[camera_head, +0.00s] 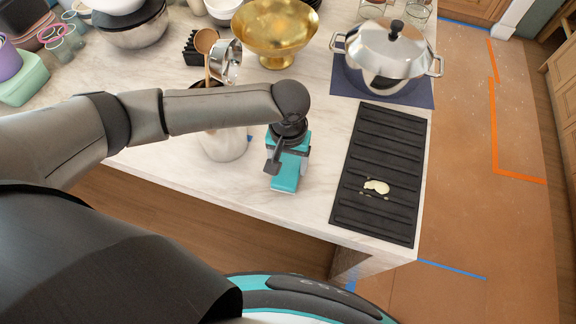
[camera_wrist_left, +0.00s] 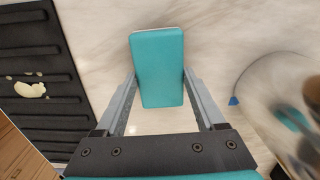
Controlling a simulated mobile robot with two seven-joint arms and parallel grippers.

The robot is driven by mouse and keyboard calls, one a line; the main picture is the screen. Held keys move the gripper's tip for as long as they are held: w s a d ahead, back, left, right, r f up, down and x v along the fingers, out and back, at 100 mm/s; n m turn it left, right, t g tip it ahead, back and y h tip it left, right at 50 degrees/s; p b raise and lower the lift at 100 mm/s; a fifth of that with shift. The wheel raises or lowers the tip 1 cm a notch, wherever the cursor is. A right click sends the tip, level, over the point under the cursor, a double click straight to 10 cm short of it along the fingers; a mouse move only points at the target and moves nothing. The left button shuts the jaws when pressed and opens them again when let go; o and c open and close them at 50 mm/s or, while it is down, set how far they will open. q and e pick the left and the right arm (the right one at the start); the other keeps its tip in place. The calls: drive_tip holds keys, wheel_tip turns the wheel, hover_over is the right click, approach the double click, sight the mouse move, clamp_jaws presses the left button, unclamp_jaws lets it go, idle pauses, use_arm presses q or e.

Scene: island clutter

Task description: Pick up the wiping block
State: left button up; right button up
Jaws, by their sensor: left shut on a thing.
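The wiping block, a teal rectangular block with a pale edge, shows in the left wrist view (camera_wrist_left: 158,62) between my two gripper fingers. It also shows in the head view (camera_head: 286,178) near the front edge of the counter. My left gripper (camera_head: 280,165) points down over the counter and is shut on the block, one finger along each long side, as the left wrist view (camera_wrist_left: 160,84) shows. The arm and gripper hide part of the block in the head view. I cannot tell whether the block touches the counter. My right gripper is not in view.
A black ribbed mat (camera_head: 381,150) with a pale smear (camera_head: 377,187) lies to the right. A steel utensil container (camera_head: 222,145) stands close left of the gripper. A gold bowl (camera_head: 275,28) and a lidded pot (camera_head: 388,50) stand behind. Bare counter (camera_head: 318,205) lies between block and mat.

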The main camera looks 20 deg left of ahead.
sight(288, 166)
use_arm(q)
drive_tip(key=shift+r, duration=0.1)
wheel_tip(288, 166, up, 20)
drive_tip(key=p, duration=0.2)
drive_tip(key=shift+p, duration=0.35)
